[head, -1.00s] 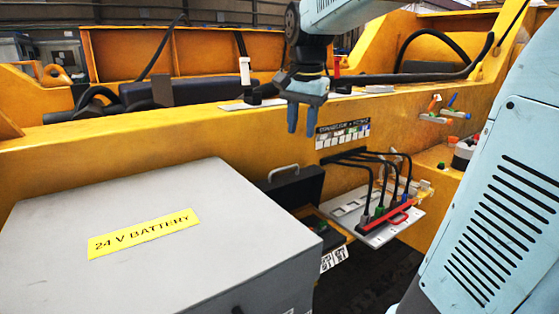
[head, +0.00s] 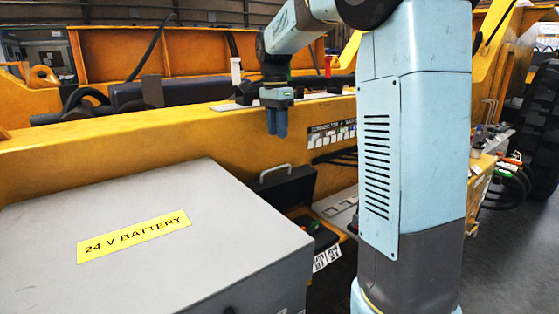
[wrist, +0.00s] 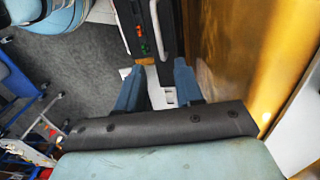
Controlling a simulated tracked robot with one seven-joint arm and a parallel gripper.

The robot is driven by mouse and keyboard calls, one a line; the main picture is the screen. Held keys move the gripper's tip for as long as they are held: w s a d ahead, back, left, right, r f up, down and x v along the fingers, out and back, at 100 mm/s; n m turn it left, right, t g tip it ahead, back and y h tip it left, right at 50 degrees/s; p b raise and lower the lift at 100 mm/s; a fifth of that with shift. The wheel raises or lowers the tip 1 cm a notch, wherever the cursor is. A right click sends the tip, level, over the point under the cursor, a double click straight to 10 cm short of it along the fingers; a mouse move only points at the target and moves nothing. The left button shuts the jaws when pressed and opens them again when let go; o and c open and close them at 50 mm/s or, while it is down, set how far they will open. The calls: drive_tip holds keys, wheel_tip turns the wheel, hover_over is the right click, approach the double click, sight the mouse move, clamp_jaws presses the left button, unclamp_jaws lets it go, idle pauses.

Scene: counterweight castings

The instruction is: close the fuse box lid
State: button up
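The fuse box (head: 318,232) is a low dark box beside the grey battery case, with small green and red parts inside. Its black lid (head: 290,188) stands raised at the back, with a grey handle (head: 275,169) on top. The lid is open. In the wrist view the box interior (wrist: 141,35) and the lid (wrist: 170,30) show at the top, beyond the fingertips. My gripper (head: 277,132) hangs above the lid, fingers pointing down, clear of the handle. The wrist view shows its two blue fingers (wrist: 159,66) apart with nothing between them.
The grey battery case (head: 150,275) with a yellow label fills the lower left, close to the fuse box. A yellow frame beam (head: 190,140) runs behind. My arm hides most of the white shelf (head: 338,208) to the right. Cables hang at the far right.

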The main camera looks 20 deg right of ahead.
drive_tip(key=f, duration=0.9)
drive_tip(key=shift+s+d+f, duration=0.15)
drive_tip(key=shift+s+f, duration=0.15)
drive_tip(key=shift+f, duration=0.1)
clamp_jaws()
idle(1.0)
